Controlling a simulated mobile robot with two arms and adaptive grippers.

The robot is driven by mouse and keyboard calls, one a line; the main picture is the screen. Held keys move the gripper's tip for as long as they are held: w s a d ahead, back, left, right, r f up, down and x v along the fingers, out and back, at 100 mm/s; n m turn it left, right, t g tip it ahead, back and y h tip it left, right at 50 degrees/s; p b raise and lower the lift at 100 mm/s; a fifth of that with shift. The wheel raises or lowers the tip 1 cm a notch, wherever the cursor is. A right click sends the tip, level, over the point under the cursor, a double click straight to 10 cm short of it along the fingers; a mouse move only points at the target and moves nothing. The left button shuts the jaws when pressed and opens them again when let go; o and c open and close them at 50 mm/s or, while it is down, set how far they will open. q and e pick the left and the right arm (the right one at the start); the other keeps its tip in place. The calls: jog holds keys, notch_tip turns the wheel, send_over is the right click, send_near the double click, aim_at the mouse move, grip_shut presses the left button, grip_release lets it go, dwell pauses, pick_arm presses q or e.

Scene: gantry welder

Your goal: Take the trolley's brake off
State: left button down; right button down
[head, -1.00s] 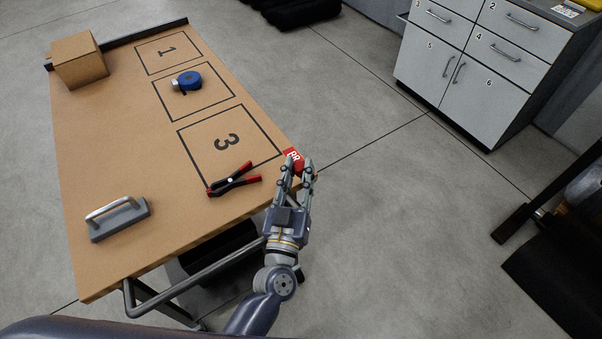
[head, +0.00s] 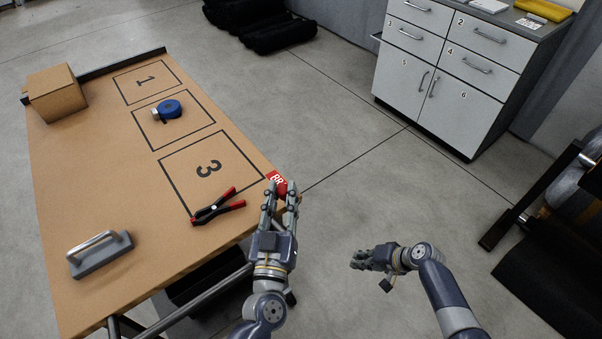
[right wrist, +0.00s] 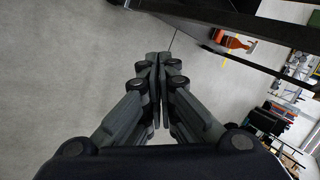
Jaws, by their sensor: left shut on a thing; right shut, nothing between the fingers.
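The trolley (head: 105,195) has a brown board top with marked squares 1, 2 and 3. A red label (head: 275,177) with white letters, partly hidden, is at its right corner. My left gripper (head: 279,192) is at this corner, shut on a red knob (head: 282,187) beside the label. The fingers hide most of the knob and whatever it is fixed to. My right gripper (head: 357,260) is shut and empty over the floor, right of the trolley. Its closed fingers also show in the right wrist view (right wrist: 157,62).
A drawer cabinet (head: 450,75) stands at the back right. Open floor lies between.

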jog(key=w+a+r+n+y, duration=0.1)
jog(key=w+a+r+y, duration=0.15)
jog(key=r, duration=0.95)
jog(key=w+a+r+n+y, duration=0.2)
jog(key=w+r+y, duration=0.1)
jog(key=r, duration=0.8)
jog(key=w+a+r+n+y, duration=0.1)
jog(key=w+a+r+y, duration=0.15)
jog(key=r, duration=0.95)
jog(key=s+a+f+y, duration=0.1)
jog(key=a+f, duration=0.1)
jog(key=a, duration=0.8)
jog(key=shift+s+a+f+n+g, duration=0.15)
jog(key=shift+s+f+n+g, duration=0.05)
jog(key=shift+n+g, duration=0.1)
